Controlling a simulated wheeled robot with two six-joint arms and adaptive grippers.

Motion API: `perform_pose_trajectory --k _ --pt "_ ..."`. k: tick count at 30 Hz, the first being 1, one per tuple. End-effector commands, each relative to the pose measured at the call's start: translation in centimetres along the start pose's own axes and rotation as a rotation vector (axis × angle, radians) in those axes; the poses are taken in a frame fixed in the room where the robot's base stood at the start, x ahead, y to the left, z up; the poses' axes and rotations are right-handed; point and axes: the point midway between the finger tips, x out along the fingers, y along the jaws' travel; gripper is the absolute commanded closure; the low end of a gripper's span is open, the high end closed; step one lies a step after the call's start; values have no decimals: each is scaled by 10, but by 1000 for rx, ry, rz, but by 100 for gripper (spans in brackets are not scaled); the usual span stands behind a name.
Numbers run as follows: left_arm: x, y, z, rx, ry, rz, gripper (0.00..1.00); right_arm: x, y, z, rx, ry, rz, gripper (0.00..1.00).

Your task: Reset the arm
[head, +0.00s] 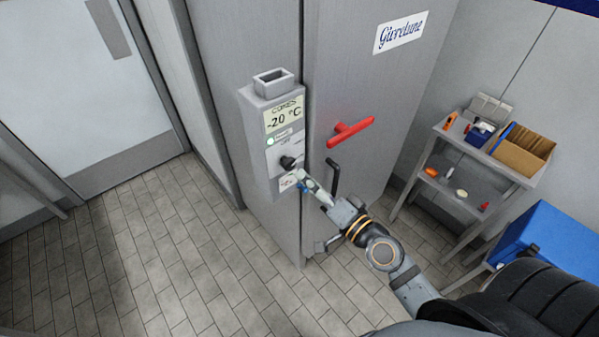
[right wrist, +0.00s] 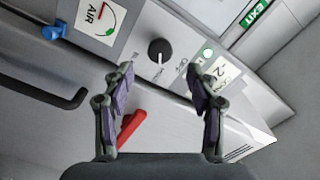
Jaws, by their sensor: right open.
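My right gripper (head: 310,184) is in front of the grey control box (head: 262,185) on the cold-room wall, beside its black knob (head: 288,162). In the right wrist view, my right gripper (right wrist: 159,74) has its two fingers wide apart with nothing between the tips. The black knob (right wrist: 160,50) shows beyond the gap, apart from both fingers. My left gripper is not in view.
A red handle (head: 350,131) and a black bar handle (head: 333,178) stick out from the grey door (head: 350,70) close to my right gripper. A shelf cart (head: 478,155) with a cardboard box (head: 522,150) and a blue bin (head: 545,245) stand at right. Tiled floor (head: 130,260) at left is clear.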

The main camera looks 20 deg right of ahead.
Motion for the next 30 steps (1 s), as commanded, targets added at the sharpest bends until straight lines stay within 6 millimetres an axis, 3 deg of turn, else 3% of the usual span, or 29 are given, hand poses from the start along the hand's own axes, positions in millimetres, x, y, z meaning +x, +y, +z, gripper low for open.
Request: perform_pose_trajectory --k 5,19,21,23,25,30 --pt "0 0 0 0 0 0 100 -11 0 0 3 -1 1 42" --pt "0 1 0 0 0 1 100 -11 0 0 3 0 1 42" --pt "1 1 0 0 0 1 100 -11 8 2 -4 -1 14 42" --pt "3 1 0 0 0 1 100 -10 28 6 -25 -6 48 42" --pt "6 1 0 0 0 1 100 -10 69 16 -68 -18 119 42" --pt "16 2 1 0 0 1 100 -28 211 56 -222 -104 372 42"
